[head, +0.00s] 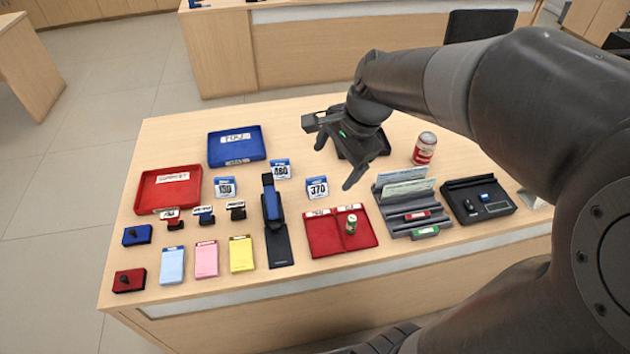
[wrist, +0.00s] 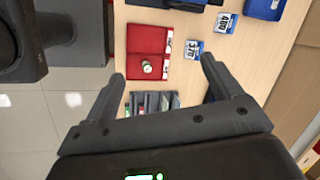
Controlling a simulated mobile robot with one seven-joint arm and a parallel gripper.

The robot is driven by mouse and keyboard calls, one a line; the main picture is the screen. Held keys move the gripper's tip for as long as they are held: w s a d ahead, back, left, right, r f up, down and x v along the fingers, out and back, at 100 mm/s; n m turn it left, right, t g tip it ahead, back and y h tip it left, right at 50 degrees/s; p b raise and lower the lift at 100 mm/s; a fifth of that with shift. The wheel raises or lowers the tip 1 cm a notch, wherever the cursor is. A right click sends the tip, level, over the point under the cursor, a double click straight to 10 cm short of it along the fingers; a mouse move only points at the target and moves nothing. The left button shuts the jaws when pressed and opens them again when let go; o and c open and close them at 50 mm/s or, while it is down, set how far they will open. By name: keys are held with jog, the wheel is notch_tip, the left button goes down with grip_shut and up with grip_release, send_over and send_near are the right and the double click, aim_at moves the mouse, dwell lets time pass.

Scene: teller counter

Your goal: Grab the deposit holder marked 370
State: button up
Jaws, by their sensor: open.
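The deposit holder marked 370 (head: 317,188) is a small blue-and-white stand on the counter, behind the red folder. It also shows in the wrist view (wrist: 193,50), near the fingertip on the right. My gripper (head: 334,166) is open and empty above the counter, a little right of and above the 370 holder in the head view. Its two fingers spread apart in the wrist view (wrist: 163,68); the holder is not between them. Two similar holders stand nearby: one reading about 480 (head: 281,169) and another (head: 225,187) whose number is hard to read.
An open red folder (head: 322,240) with a small roll on it lies in front of the holder. A dark upright device (head: 271,205) stands to its left. A grey slip rack (head: 396,215) and a can (head: 424,149) are to the right. Blue (head: 255,153) and red (head: 145,201) trays lie left.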

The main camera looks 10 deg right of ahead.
jog(key=w+f+m+g, duration=0.2)
jog(key=w+f+m, duration=0.8)
jog(key=w+m, duration=0.15)
jog(key=m+h, duration=0.3)
jog(key=m, duration=0.7)
send_near(316, 180)
jog(key=shift+m, duration=0.25)
jog(key=f, duration=0.5)
jog(key=shift+s+d+f, duration=0.3)
jog(key=shift+d, duration=0.05)
jog(key=shift+w+a+f, duration=0.1)
jog(key=shift+w+f, duration=0.05)
jog(key=shift+f, duration=0.75)
jog(key=shift+w+a+f, duration=0.1)
jog(key=shift+f, duration=0.85)
jog(key=shift+w+a+f, duration=0.1)
jog(key=shift+w+f, duration=0.05)
jog(key=shift+f, duration=0.75)
jog(key=shift+c, duration=0.2)
jog(key=c, duration=1)
